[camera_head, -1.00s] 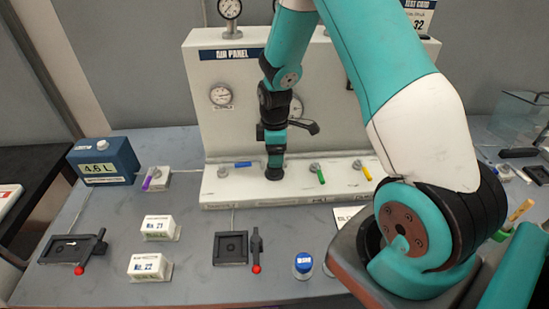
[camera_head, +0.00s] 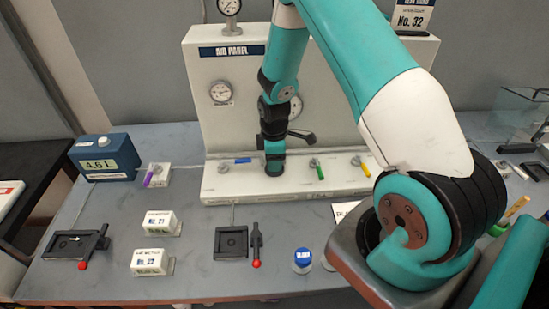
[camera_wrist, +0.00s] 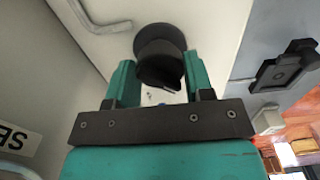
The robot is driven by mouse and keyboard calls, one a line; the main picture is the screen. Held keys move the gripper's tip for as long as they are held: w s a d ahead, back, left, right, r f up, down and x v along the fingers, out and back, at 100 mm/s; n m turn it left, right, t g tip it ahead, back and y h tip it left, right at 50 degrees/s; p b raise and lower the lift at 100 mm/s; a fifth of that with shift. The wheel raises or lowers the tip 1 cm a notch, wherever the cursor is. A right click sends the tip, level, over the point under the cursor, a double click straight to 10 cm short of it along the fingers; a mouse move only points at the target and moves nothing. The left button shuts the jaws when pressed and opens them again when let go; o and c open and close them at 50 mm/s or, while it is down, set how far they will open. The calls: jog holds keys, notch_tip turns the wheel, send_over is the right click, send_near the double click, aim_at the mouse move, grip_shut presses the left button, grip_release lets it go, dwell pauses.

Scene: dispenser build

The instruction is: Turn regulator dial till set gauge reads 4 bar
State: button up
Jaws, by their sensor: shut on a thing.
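The black round regulator dial (camera_wrist: 160,48) sits on the white panel's base in the wrist view. My gripper (camera_wrist: 160,82) has its two teal fingers on either side of the dial and is shut on it. In the head view my gripper (camera_head: 274,168) points down at the panel's base and hides most of the dial. The air panel (camera_head: 330,60) carries a round gauge (camera_head: 221,91) at left, a gauge (camera_head: 295,107) partly behind my arm and a gauge (camera_head: 229,6) on top. I cannot tell which is the set gauge, and the needle readings are too small to read.
Blue (camera_head: 236,161), green (camera_head: 319,170) and yellow (camera_head: 361,166) valve handles stand along the panel's base beside my gripper. A blue 4.6 L box (camera_head: 105,158) and a purple-handled valve (camera_head: 150,178) are at left. Black fixtures with red-knobbed levers (camera_head: 256,250) lie in front.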

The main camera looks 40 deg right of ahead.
jog(key=shift+m, duration=0.3)
jog(key=m+b, duration=0.1)
jog(key=m, duration=0.1)
jog(key=shift+m+b, duration=0.35)
jog(key=shift+m, duration=0.05)
jog(key=m+b, duration=0.1)
jog(key=m, duration=0.3)
jog(key=m+b, duration=0.2)
jog(key=m, duration=0.5)
jog(key=shift+m, duration=0.3)
jog(key=m+b, duration=0.1)
jog(key=m, duration=0.5)
jog(key=shift+b, duration=0.3)
jog(key=m, duration=0.5)
jog(key=shift+m+b, duration=0.35)
jog(key=shift+m, duration=0.05)
jog(key=shift+r, duration=0.1)
jog(key=o, duration=0.9)
